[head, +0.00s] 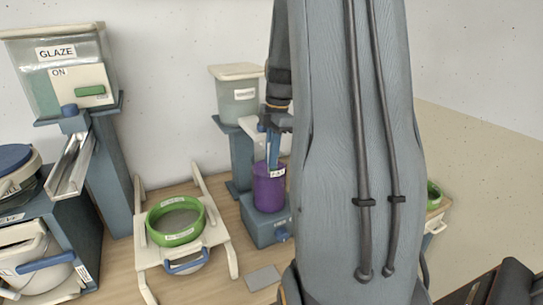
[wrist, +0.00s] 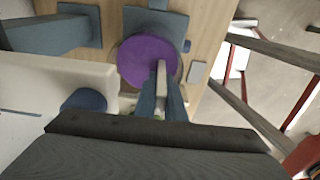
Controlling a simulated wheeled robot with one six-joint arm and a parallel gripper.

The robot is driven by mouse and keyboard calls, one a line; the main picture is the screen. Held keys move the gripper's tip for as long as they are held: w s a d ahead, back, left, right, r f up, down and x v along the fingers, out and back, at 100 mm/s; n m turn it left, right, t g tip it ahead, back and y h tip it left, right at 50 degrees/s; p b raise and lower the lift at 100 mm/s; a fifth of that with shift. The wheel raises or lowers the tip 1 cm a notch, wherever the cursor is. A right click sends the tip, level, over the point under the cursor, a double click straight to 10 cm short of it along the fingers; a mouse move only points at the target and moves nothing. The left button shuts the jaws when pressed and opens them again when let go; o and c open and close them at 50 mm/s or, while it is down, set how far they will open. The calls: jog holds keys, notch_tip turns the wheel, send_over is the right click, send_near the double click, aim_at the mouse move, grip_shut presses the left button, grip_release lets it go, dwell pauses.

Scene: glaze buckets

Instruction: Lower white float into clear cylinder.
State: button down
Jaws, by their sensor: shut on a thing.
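A purple-filled cylinder (head: 269,192) stands upright on a blue block in the head view; its wall looks purple rather than clear. In the wrist view its round purple top (wrist: 138,58) lies below the fingers. My gripper (head: 272,158) points down at the cylinder's mouth, its fingers close together. In the wrist view my gripper (wrist: 164,92) is shut on a slim whitish piece, seemingly the white float (wrist: 161,74), which shows over the right part of the purple top. The float's lower end is hidden, so I cannot tell whether it is inside the cylinder.
A clear tank (head: 238,98) on a blue post stands behind the cylinder. A green-rimmed sieve (head: 176,238) sits on a white frame to the left. A GLAZE tank (head: 60,75) with a metal chute (head: 72,165) stands at far left. A grey plate (head: 263,278) lies in front.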

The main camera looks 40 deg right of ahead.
jog(key=c, duration=1.8)
grip_release()
jog(key=shift+o, duration=0.2)
jog(key=r, duration=0.2)
jog(key=r+b, duration=0.1)
jog(key=r, duration=0.2)
jog(key=d+r+b, duration=0.1)
jog(key=r, duration=0.1)
jog(key=shift+s+r, duration=0.1)
jog(key=shift+r, duration=0.3)
jog(key=s+a+f+m+b, duration=0.1)
jog(key=s+a+f+m, duration=0.2)
jog(key=a, duration=0.6)
jog(key=s+a+f+m+h+b, duration=0.1)
jog(key=s+a+f+m, duration=0.2)
jog(key=a+f+m, duration=0.4)
jog(key=s+a+f+m+t+b, duration=0.1)
jog(key=s+a+f+m, duration=0.2)
jog(key=a+f+m, duration=0.2)
jog(key=a+f, duration=0.3)
jog(key=a, duration=0.4)
jog(key=shift+s+a+b, duration=0.15)
jog(key=shift+a+b, duration=0.2)
